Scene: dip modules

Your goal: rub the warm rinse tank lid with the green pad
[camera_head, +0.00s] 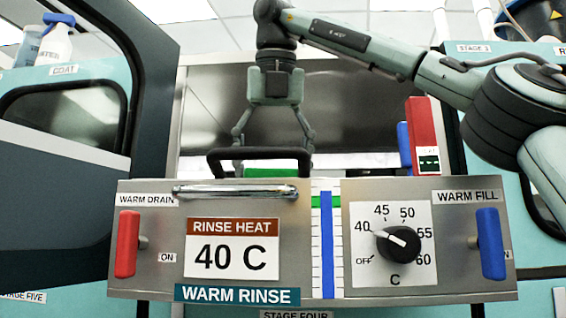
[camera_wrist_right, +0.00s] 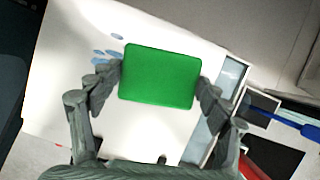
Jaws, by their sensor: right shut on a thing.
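My right gripper (camera_head: 272,150) reaches down behind the warm rinse front panel (camera_head: 330,190). It is shut on the green pad (camera_wrist_right: 160,76), with one finger at each side edge in the wrist view. In the head view only a strip of the pad (camera_head: 280,167) shows, behind a black handle (camera_head: 258,154). In the wrist view a pale flat surface (camera_wrist_right: 60,95), apparently the warm rinse tank lid, lies under the pad. Blue drop-like marks (camera_wrist_right: 105,56) lie on it, left of the pad. I cannot tell whether the pad touches the surface. My left gripper is not in view.
The panel carries a red drain lever (camera_head: 127,244), a blue fill lever (camera_head: 490,243), a heat knob (camera_head: 398,243) and a steel bar (camera_head: 235,191). A red block (camera_head: 424,135) stands upright behind it at right. A spray bottle (camera_head: 56,42) stands at upper left.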

